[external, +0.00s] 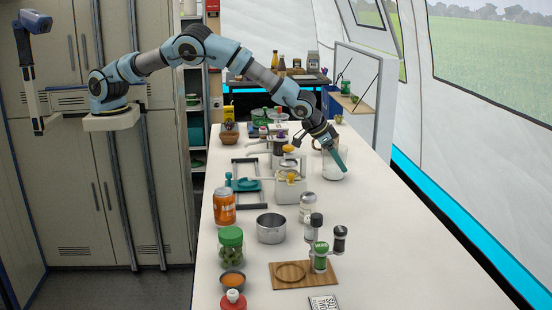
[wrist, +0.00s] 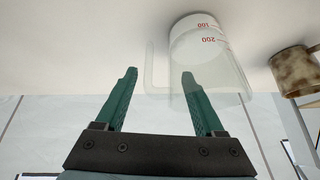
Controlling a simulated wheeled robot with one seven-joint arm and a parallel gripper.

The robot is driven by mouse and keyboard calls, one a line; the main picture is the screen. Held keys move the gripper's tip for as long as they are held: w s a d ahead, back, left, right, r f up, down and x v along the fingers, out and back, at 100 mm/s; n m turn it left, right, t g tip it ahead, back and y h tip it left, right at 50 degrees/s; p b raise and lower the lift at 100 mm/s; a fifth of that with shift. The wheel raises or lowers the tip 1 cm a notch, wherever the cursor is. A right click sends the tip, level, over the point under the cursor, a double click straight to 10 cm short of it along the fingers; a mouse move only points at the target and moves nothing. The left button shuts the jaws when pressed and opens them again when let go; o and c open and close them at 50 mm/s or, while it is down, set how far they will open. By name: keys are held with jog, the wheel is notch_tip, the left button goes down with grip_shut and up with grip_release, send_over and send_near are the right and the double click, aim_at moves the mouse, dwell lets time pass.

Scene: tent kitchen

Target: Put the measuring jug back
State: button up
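The measuring jug (wrist: 208,65) is clear, with red markings, and looks pale inside. In the wrist view it is tipped in the picture, with its handle (wrist: 156,68) on the left. In the external view the jug (external: 333,168) stands on the white counter (external: 395,235), partly hidden by my gripper (external: 338,158). My gripper (wrist: 158,76) is open, with two green fingers apart. In the wrist view the handle shows between the fingers, and the right fingertip overlaps the jug's side. I cannot tell whether they touch.
A brown mug (wrist: 296,70) stands close beside the jug. A metal pot (external: 271,229), jars, grinders and a wooden board with a ring (external: 318,276) occupy the counter's near left and middle. The counter's right side is clear. A dark shelf with bottles (external: 283,80) stands behind.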

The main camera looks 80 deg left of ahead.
jog(key=shift+o, duration=0.4)
jog(key=shift+r, duration=0.1)
jog(key=shift+r, duration=0.15)
jog(key=a+b+v, duration=0.1)
jog(key=b+v, duration=0.2)
jog(key=v, duration=0.8)
jog(key=shift+s+d+r, duration=0.3)
jog(key=shift+d, duration=0.2)
